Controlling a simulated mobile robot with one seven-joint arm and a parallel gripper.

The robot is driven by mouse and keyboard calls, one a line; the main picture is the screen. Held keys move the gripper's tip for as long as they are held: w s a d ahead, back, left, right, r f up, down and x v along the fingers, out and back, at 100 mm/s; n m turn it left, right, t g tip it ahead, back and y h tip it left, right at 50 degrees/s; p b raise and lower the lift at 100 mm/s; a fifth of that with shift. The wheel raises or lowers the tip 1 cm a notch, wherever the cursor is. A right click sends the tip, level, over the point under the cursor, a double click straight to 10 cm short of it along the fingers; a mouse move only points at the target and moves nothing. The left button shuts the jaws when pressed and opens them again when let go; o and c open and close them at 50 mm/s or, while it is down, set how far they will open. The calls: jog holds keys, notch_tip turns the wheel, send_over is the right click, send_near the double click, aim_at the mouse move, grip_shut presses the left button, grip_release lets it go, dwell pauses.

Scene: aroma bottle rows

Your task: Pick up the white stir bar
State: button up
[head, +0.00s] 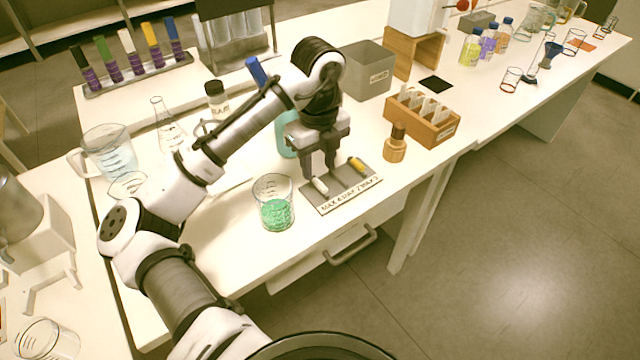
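The white stir bar (320,186) lies on the left part of a small grey tray (348,192) with lettering along its front edge. My gripper (320,171) points down over the left part of the tray. Its two dark fingers are spread apart with nothing seen between them. In the picture the fingertips are just behind and above the white stir bar; the exact height gap cannot be told. A yellow stir bar (357,165) lies on the right part of the tray, clear of the fingers.
A beaker with green granules (274,207) stands close left of the tray. A wooden bottle-shaped piece (396,146) and a wooden card box (424,118) stand to the right. A grey bin (368,72) is behind. The bench's front edge runs just before the tray.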

aim_at(319, 182)
notch_tip(319, 182, down, 4)
jog(key=shift+w+f, duration=0.1)
jog(key=shift+f, duration=0.1)
jog(key=shift+c, duration=0.5)
grip_shut()
